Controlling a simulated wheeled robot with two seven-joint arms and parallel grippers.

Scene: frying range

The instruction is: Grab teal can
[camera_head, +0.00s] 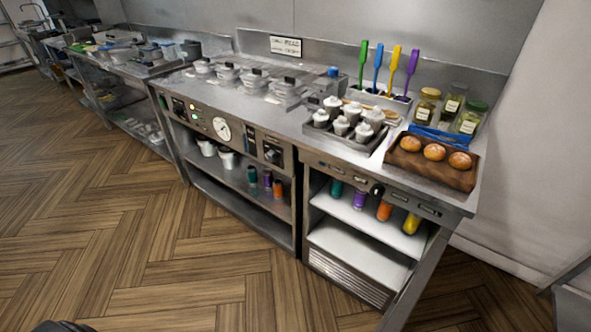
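A teal can (336,188) stands at the left end of a row of cans on the upper shelf of the right-hand counter unit, partly shaded under the counter top. A second, darker teal can (252,175) stands on the shelf of the unit to its left, beside a purple can and an orange can. Neither of my grippers shows in the head view, so nothing tells whether they are open or shut.
A purple can (360,198), orange can (385,210) and yellow can (411,224) stand right of the teal can. The counter top (262,110) overhangs the shelves. A tray of buns (435,152) sits on top. The wooden floor (130,230) in front is clear.

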